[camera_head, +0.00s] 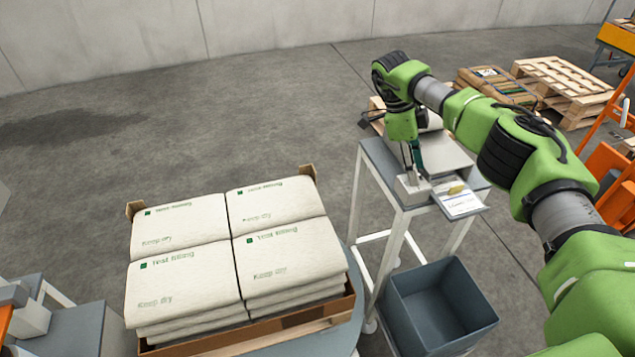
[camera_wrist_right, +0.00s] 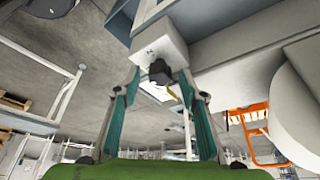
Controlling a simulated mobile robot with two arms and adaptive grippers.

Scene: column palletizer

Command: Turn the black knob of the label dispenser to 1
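The label dispenser (camera_head: 440,155) is a light grey unit on a tall grey stand, with a small pale box (camera_head: 411,188) at its front left. In the right wrist view this pale box (camera_wrist_right: 157,42) carries the black knob (camera_wrist_right: 160,72). Small dark marks on the box are too small to read, so I cannot tell the knob's setting. My right gripper (camera_head: 413,172) reaches down to the pale box; in the right wrist view (camera_wrist_right: 160,80) its teal fingers are apart, with the knob between their tips and gaps at both sides. My left gripper is not in view.
A white label (camera_head: 462,203) with a small yellow piece lies on the dispenser's front ledge. A blue-grey bin (camera_head: 437,305) stands below. Stacked white sacks (camera_head: 180,280) fill a cardboard-edged pallet at left. Wooden pallets (camera_head: 565,90) lie behind my right arm.

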